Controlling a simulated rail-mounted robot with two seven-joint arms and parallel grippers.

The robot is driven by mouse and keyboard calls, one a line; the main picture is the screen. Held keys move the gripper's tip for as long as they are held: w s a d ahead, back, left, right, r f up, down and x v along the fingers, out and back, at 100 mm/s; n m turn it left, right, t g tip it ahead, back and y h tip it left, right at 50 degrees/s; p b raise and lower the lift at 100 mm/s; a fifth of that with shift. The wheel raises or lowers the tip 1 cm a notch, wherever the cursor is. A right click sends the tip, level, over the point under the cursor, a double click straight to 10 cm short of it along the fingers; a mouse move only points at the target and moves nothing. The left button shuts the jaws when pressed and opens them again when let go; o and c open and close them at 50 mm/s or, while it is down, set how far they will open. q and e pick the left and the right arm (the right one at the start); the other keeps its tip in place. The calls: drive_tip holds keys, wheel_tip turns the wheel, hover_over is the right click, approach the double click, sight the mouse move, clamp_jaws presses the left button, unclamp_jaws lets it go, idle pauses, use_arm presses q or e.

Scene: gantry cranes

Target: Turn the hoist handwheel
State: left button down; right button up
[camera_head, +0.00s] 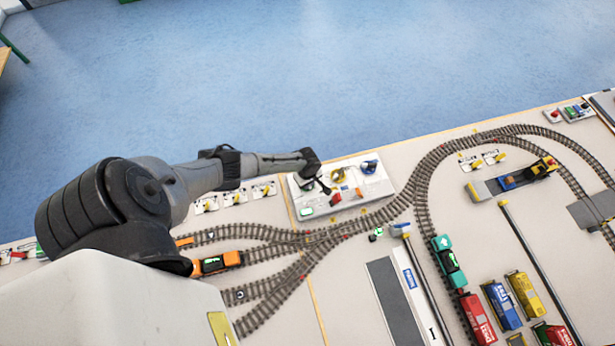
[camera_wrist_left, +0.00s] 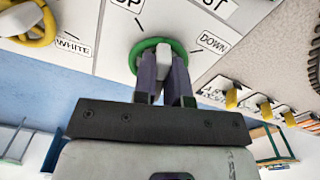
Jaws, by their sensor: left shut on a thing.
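The green handwheel (camera_wrist_left: 143,47) with a pale hub is on a white panel in the left wrist view, between labels ending in "UP" and "DOWN". A cut-off label ending in "ST" is above it. My left gripper (camera_wrist_left: 163,66) is shut on the wheel, its two fingers at the near side of the rim and hub. In the head view my left gripper (camera_head: 322,182) is at the left part of the white control panel (camera_head: 379,187); the green wheel cannot be made out there. My right gripper is in neither view.
A yellow wheel (camera_wrist_left: 42,28) with a "WHITE" label is left of the green one in the wrist view. Model tracks (camera_head: 424,185) curve around the panel. An orange locomotive (camera_head: 216,262) and several coloured wagons (camera_head: 501,304) are on the table.

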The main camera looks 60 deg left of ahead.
use_arm(q)
drive_tip(key=n+p, duration=0.2)
drive_tip(key=n, duration=0.2)
drive_tip(key=shift+w+r, duration=0.1)
drive_tip(key=shift+w, duration=0.05)
drive_tip(key=shift+w+n+p, duration=0.1)
drive_tip(key=shift+n+p, duration=0.45)
drive_tip(key=shift+n, duration=0.75)
drive_tip(key=shift+a, duration=0.1)
drive_tip(key=c, duration=1.2)
unclamp_jaws()
drive_tip(key=shift+o, duration=0.2)
wheel_tip(320, 180, up, 14)
drive_tip(key=p, duration=0.7)
drive_tip(key=shift+f+p, duration=0.2)
drive_tip(key=shift+p, duration=0.15)
